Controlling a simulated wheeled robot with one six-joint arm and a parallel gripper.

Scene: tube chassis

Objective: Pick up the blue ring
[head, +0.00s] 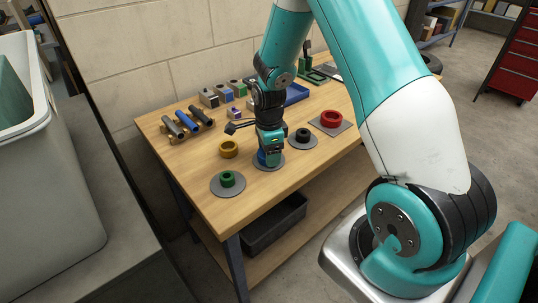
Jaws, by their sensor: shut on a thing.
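The blue ring (262,159) is at a round grey plate (269,167) near the middle of the wooden table, mostly hidden behind my gripper. My gripper (268,160) points down at it from above and is shut on it. The fingertips are small and largely hidden in this view. I cannot tell whether the ring still touches the plate.
A green ring (227,179) on a grey disc stands front left, and a yellow ring (229,149) lies behind it. A black ring (303,135) and a red ring (331,118) stand to the right. Several cylinders and blocks line the back by the wall (150,60).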

